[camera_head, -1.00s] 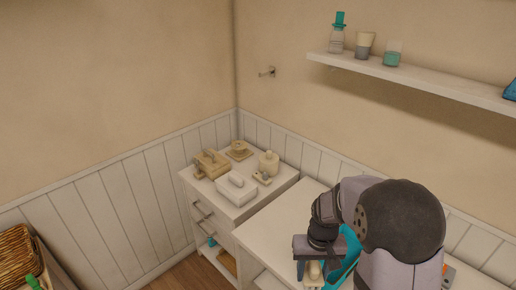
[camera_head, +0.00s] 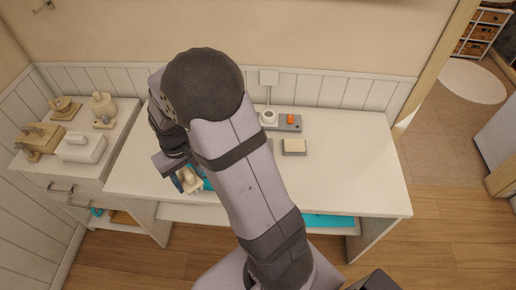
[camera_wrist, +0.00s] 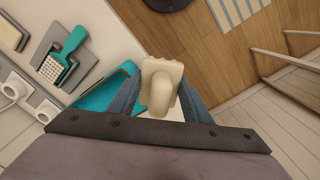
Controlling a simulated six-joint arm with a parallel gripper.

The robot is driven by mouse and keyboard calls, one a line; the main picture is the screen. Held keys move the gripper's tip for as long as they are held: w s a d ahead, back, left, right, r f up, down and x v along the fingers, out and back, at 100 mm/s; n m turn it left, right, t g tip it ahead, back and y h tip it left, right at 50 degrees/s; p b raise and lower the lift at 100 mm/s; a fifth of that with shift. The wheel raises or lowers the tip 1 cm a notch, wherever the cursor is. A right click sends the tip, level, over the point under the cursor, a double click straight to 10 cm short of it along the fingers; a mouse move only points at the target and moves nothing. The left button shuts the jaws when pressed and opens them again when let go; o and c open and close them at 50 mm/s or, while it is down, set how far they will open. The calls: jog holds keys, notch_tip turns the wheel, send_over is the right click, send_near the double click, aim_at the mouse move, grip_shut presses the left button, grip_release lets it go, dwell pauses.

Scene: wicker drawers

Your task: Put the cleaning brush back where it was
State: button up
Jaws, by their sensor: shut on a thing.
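My gripper (camera_head: 183,172) is shut on a cream cleaning brush with a rounded knob handle. The brush (camera_head: 191,183) shows just below my gripper in the head view, over the front left part of the white desk (camera_head: 350,175). In the wrist view the brush (camera_wrist: 161,88) sits between the two blue-grey fingers, knob toward the camera. My arm covers much of the desk in the head view. Whether the brush touches the desk cannot be told.
A teal tray (camera_wrist: 115,88) lies beside the brush. A teal-handled tool (camera_wrist: 62,60) lies on a grey plate. A cabinet (camera_head: 100,165) at left holds a white box (camera_head: 80,147) and several wooden pieces (camera_head: 40,140). A sponge (camera_head: 294,146) is on the desk, whose right side is clear.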

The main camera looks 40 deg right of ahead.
jog(key=s+d+f+m+b, duration=0.2)
jog(key=d+f+m+b, duration=0.25)
jog(key=d, duration=0.65)
jog(key=m+b, duration=0.6)
jog(key=b, duration=0.1)
send_over(292, 176)
notch_tip(292, 176, down, 4)
jog(key=shift+r+n, duration=0.75)
jog(key=shift+r, duration=0.5)
jog(key=shift+f+p, duration=0.9)
jog(key=shift+f, duration=4.15)
jog(key=shift+f, duration=0.2)
jog(key=o, duration=1.1)
